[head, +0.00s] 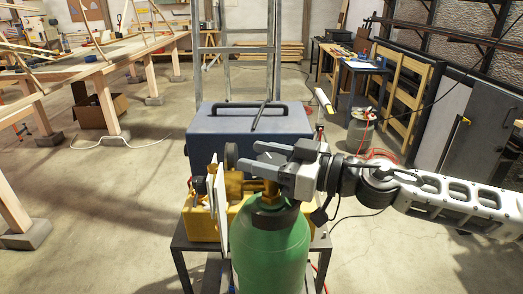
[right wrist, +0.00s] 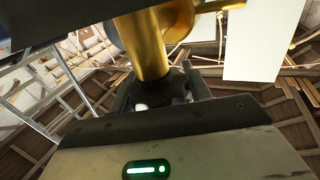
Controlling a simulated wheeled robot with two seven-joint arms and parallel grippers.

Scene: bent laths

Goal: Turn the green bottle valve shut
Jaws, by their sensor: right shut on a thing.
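The green bottle (head: 268,250) stands upright in the middle of the head view, with a dark collar round its neck. A brass valve (head: 240,187) sits on top of it and also shows close up in the right wrist view (right wrist: 150,50). My right gripper (head: 264,172) reaches in from the right at the valve's top and is shut on the valve. In the right wrist view a dark knob-like part (right wrist: 170,88) meets the end of the brass. The jaws hide much of the gripped part. My left gripper is not in view.
A blue-grey case (head: 215,120) with a dark handle stands behind the bottle, and a yellow box (head: 200,222) sits beside it on a dark stand (head: 181,257). A ladder stands behind. Wooden benches are at left. Floor is open on both sides.

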